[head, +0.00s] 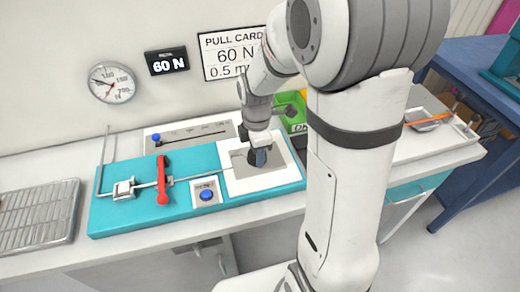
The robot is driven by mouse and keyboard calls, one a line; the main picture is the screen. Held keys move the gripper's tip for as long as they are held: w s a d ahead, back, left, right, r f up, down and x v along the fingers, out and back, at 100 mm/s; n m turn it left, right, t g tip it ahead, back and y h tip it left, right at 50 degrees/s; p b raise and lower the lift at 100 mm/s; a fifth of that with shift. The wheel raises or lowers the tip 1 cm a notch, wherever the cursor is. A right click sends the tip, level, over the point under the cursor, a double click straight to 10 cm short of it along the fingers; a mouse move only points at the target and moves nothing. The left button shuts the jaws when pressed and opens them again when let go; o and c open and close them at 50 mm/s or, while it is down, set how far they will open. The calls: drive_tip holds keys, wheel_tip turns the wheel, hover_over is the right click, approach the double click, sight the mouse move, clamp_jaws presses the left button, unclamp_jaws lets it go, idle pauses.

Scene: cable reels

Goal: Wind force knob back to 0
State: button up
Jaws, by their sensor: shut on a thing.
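The force knob (259,157) is a small dark blue-grey piece on the white panel (272,183) at the right end of the teal test rig (125,212). My gripper (260,147) comes down on it from above and is shut on it. The gripper covers much of the knob, and its scale and pointer setting cannot be read. A black display (167,61) on the wall reads 60 N. A pull card (230,55) beside it reads 60 N and 0.5, its right part hidden by my arm.
A red lever (163,181) stands upright on the rig, left of a blue button (207,194). A slider panel (190,134) lies behind. A wire rack (38,217) is at the left and a green bin (293,119) behind my arm. A round gauge (111,83) hangs on the wall.

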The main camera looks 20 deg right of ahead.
drive_tip(key=shift+c, duration=0.2)
drive_tip(key=o, duration=1)
drive_tip(key=shift+r, duration=0.1)
wheel_tip(320, 180, up, 8)
drive_tip(key=shift+f, duration=0.15)
